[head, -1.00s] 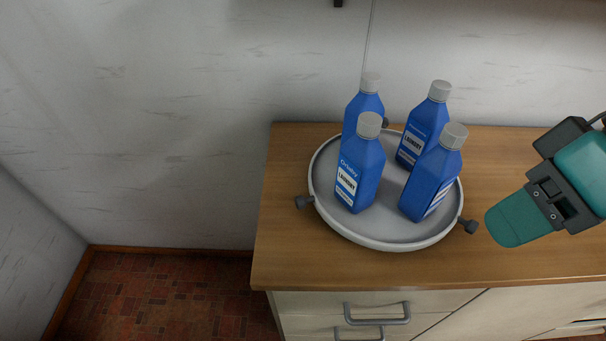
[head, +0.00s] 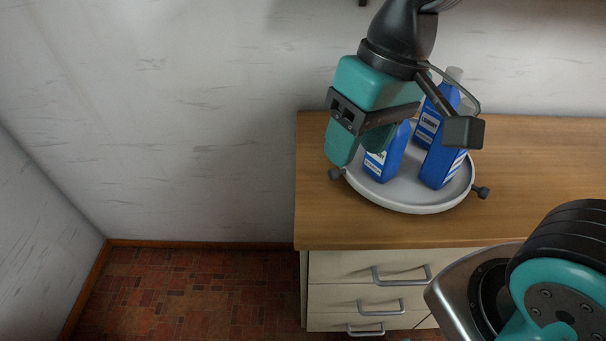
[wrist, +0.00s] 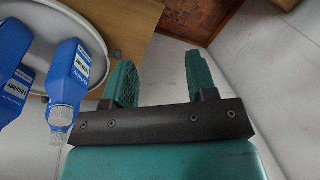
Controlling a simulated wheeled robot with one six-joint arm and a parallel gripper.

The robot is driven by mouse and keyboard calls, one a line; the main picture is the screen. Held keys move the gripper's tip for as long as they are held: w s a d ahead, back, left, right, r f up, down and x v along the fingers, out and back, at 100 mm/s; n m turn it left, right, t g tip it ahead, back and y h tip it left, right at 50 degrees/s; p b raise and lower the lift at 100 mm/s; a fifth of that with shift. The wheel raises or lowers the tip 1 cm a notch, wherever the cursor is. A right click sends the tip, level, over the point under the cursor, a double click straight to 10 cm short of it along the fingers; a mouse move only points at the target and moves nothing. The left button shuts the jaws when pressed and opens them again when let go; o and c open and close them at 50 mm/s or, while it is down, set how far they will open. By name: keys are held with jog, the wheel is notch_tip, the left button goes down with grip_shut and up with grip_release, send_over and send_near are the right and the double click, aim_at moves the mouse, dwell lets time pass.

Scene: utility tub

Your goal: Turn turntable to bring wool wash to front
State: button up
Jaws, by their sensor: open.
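The round grey-white turntable (head: 420,209) stands on the wooden cabinet top, with dark knobs at its left (head: 336,174) and right (head: 482,192). Blue bottles with white labels stand upright on it: a front left one (head: 384,163), a right one (head: 440,166) and a back one (head: 429,122). Readable labels say LAUNDRY; I cannot tell which bottle is the wool wash. My gripper (head: 361,146) is open at the turntable's left edge, above and near the left knob, hiding part of the bottles. The wrist view shows its fingers apart and empty, with two bottles (wrist: 74,78) (wrist: 12,65) to the left.
The cabinet top (head: 550,160) is bare to the right of the turntable. Drawers with grey handles (head: 402,277) are below its front edge. A pale wall (head: 200,110) stands behind, and open tiled floor (head: 190,290) lies to the left.

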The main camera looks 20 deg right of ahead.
jog(key=w+a+f+m+g+h, duration=0.1)
jog(key=w+f+m+h, duration=0.25)
jog(key=w+m, duration=0.65)
jog(key=w+a+f+m+g+h, duration=0.15)
jog(key=w+m+h, duration=0.25)
jog(key=w+m, duration=0.6)
jog(key=s+d+f, duration=0.1)
jog(key=d+f, duration=0.1)
jog(key=f, duration=0.3)
jog(key=s+d+f+m, duration=0.1)
jog(key=s+d+f, duration=0.1)
jog(key=f, duration=0.3)
jog(key=s+d+f+m, duration=0.1)
jog(key=s+d+f, duration=0.1)
jog(key=f, duration=0.3)
jog(key=shift+s+d+f+y, duration=0.2)
jog(key=shift+s+y, duration=0.05)
grip_shut()
